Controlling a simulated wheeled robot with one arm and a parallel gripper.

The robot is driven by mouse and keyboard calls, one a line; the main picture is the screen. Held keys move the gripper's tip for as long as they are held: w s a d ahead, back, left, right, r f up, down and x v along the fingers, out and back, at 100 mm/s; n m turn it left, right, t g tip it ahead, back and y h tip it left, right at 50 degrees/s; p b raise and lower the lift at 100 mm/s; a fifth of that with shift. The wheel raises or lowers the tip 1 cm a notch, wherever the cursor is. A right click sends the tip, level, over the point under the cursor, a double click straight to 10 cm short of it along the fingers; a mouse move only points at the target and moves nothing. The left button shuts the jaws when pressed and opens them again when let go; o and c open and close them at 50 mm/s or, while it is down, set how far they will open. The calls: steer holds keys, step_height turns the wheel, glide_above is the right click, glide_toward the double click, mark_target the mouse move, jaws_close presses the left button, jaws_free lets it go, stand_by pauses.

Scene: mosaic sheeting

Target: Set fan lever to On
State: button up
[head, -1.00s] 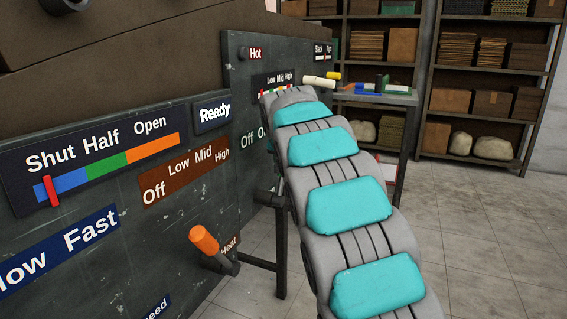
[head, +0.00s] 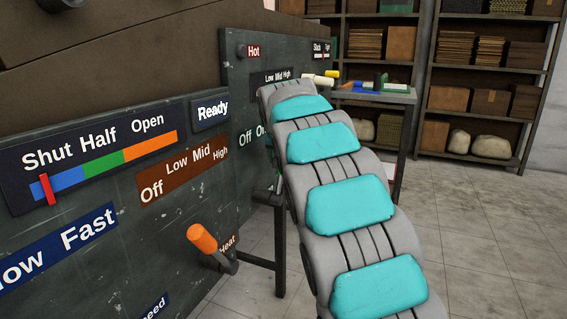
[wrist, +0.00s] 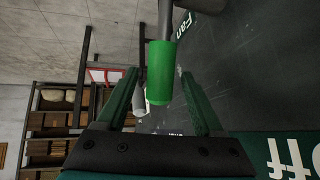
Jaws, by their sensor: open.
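The fan lever has a green cylindrical handle (wrist: 160,72) on a grey stem, in the wrist view. A panel label reading "Fan" (wrist: 187,30) is beside the stem. My gripper (wrist: 158,76) is open, with one dark green finger on each side of the handle in the picture. I see no contact, and cannot tell how deep the handle sits between the fingers. In the head view the "Off" and "On" label (head: 246,138) is partly covered by my arm, which hides the fan lever and most of my gripper.
An orange lever (head: 203,239) by the "Heat" label sticks out of the near panel. A "Shut Half Open" gauge (head: 100,155) is to its upper left. A small table (head: 395,96) with coloured items and shelves (head: 478,77) stand behind. The floor at right is clear.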

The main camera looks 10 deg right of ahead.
steer(key=v, duration=0.6)
steer(key=shift+s, duration=0.2)
steer(key=s+f+n+g, duration=0.1)
steer(key=s+f+g, duration=0.2)
steer(key=s+f, duration=0.5)
steer(key=s+a+f+n+g+y, duration=0.1)
steer(key=s+f, duration=0.8)
steer(key=s, duration=1.8)
steer(key=s+a+f+n+g+y, duration=0.1)
steer(key=s+f+n+g, duration=0.2)
steer(key=s, duration=1.4)
step_height(320, 180, down, 5)
steer(key=g, duration=0.2)
steer(key=shift+s+f+g, duration=0.2)
steer(key=shift+s+g, duration=0.2)
